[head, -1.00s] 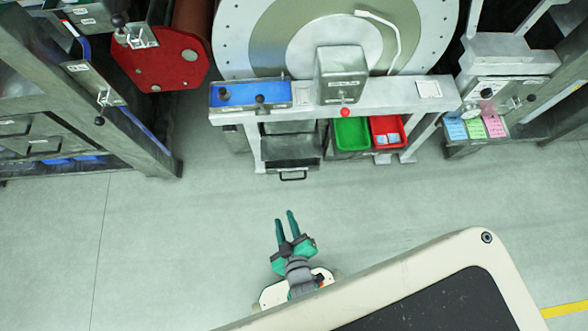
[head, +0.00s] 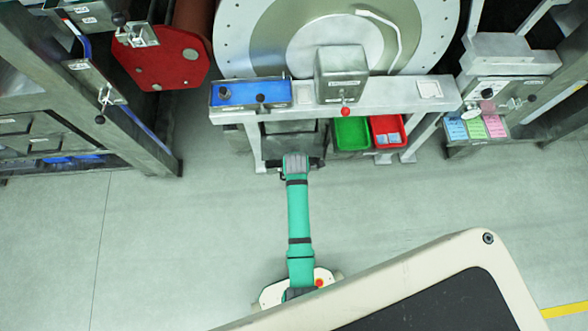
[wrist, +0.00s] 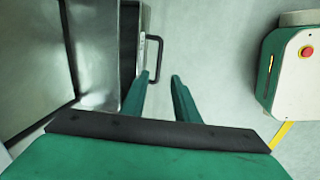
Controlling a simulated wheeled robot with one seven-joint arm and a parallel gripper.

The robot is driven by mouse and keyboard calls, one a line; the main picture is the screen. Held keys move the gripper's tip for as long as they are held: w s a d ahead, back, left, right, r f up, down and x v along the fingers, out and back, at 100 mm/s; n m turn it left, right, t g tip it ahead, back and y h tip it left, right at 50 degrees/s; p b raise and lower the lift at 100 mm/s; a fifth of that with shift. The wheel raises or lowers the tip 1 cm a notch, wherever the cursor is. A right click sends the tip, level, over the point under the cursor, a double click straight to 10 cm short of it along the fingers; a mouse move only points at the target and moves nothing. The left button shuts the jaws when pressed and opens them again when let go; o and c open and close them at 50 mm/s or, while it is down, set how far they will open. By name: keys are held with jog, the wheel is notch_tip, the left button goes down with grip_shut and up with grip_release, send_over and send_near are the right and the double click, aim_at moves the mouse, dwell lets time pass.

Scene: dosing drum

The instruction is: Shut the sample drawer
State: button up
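The sample drawer (wrist: 143,35) stands out from under the bench at the upper left of the wrist view, its dark handle (wrist: 158,50) facing right. My gripper (wrist: 161,76) is open and empty, its two green fingers pointing toward the drawer front. The left fingertip is close to the near end of the handle; I cannot tell whether they touch.
Beside the drawer under the bench (head: 378,98) are a green bin (head: 351,134) and a red bin (head: 386,126). A red-knobbed box (head: 341,73) and a blue panel (head: 250,93) are above. Metal frames stand left and right.

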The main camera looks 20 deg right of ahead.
jog(key=x, duration=1)
jog(key=shift+w+f, duration=0.25)
jog(key=shift+w, duration=0.1)
grip_shut()
